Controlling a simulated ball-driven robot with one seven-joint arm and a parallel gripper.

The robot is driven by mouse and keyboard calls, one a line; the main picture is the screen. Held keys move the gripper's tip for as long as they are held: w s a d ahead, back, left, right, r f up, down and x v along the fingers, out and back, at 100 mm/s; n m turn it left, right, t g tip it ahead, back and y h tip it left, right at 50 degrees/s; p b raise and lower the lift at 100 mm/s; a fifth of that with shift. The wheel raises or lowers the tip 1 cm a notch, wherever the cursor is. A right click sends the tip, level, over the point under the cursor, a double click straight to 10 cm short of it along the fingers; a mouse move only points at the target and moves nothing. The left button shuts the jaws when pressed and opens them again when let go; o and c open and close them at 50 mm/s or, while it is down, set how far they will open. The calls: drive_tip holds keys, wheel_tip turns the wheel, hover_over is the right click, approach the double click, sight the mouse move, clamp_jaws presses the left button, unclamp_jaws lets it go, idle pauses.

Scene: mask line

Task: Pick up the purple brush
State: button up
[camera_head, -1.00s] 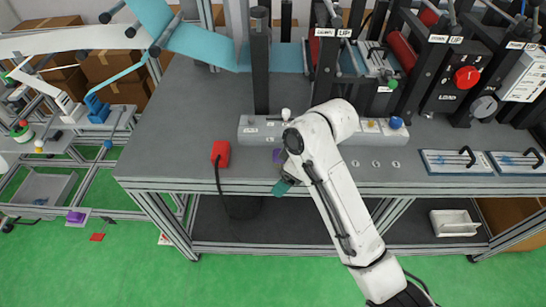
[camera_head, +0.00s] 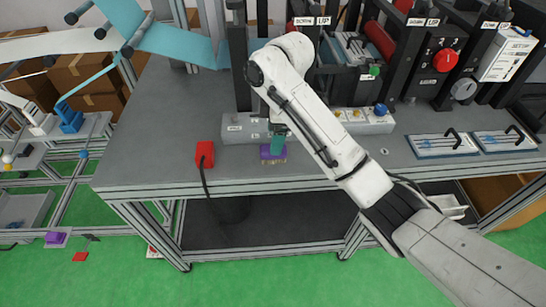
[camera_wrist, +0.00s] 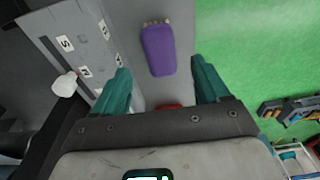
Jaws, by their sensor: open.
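The purple brush (camera_head: 272,153) lies on the grey table near its front edge, partly covered by my gripper in the head view. In the wrist view the brush (camera_wrist: 158,50) shows its purple back, with pale bristles at the far end. My gripper (camera_head: 278,142) has teal fingers and is over the brush in the head view. In the wrist view my gripper (camera_wrist: 161,80) is open, with its fingers apart. The brush lies ahead, in line with the gap between them. I cannot tell the height between fingers and brush.
A grey control strip (camera_head: 240,128) with knobs lies just behind the brush. A red box (camera_head: 204,154) with a black cable is to the left. Machine columns and rollers stand at the back. Two framed plates (camera_head: 443,144) lie to the right. Bare tabletop (camera_head: 150,150) is at the left.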

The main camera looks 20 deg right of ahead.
sight(264, 149)
drive_tip(key=shift+a+f, duration=0.15)
drive_tip(key=shift+f, duration=1.3)
drive_tip(key=shift+a+f, duration=0.1)
drive_tip(key=shift+f, duration=1.3)
drive_tip(key=shift+c, duration=0.3)
drive_tip(key=c, duration=1)
drive_tip(key=shift+r, duration=0.1)
